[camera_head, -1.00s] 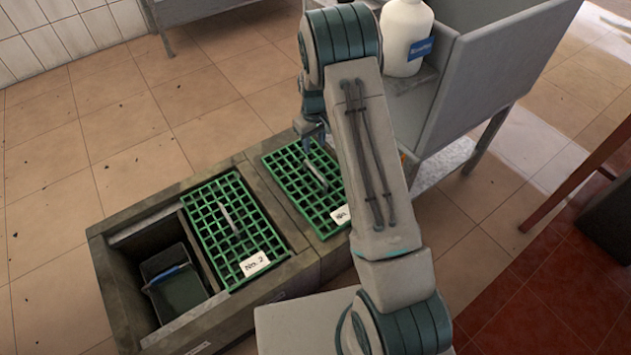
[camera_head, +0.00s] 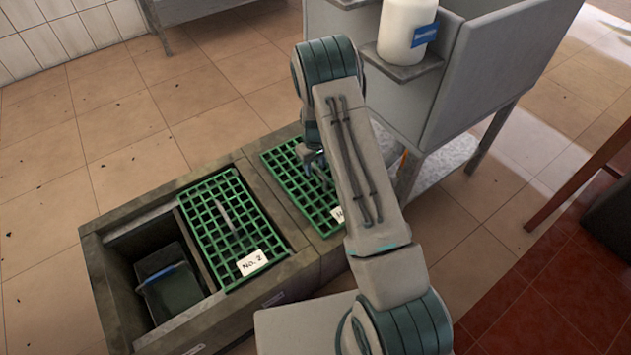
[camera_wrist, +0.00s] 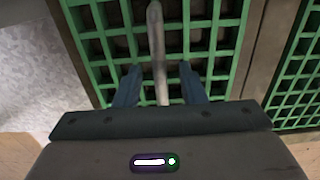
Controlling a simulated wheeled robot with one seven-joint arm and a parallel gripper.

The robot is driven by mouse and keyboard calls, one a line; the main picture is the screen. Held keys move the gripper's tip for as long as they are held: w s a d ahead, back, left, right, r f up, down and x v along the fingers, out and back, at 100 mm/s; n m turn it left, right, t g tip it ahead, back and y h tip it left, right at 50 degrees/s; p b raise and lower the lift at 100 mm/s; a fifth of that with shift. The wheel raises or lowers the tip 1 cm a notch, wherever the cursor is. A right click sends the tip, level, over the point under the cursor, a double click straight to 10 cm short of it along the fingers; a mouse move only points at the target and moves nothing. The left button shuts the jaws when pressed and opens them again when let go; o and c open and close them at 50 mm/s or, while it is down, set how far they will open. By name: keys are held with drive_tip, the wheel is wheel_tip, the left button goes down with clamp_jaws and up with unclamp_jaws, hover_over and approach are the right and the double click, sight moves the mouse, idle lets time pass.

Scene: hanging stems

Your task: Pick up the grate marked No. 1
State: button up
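The right-hand green grate (camera_head: 298,178) lies in its frame on the stone trough, partly hidden by my arm. Its white tag (camera_head: 338,214) is mostly covered, so its number cannot be read. My gripper (camera_head: 318,170) is low over this grate. In the wrist view the grate (camera_wrist: 219,38) fills the middle, and its grey bar handle (camera_wrist: 157,45) runs between the two fingers of my gripper (camera_wrist: 160,75). The fingers are apart, with a gap on each side of the handle. The other green grate, tagged No. 2 (camera_head: 222,222), lies flat to the left.
The trough (camera_head: 110,318) has an open left compartment holding a dark bucket (camera_head: 172,292) with a blue handle grip. A grey metal sink stand (camera_head: 480,75) with a white bottle (camera_head: 405,32) on its ledge stands close behind my arm. Tiled floor is clear at left.

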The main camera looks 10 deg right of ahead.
drive_tip(key=shift+f, duration=0.9)
drive_tip(key=shift+r, duration=0.1)
clamp_jaws()
drive_tip(key=shift+w, duration=0.1)
idle(0.5)
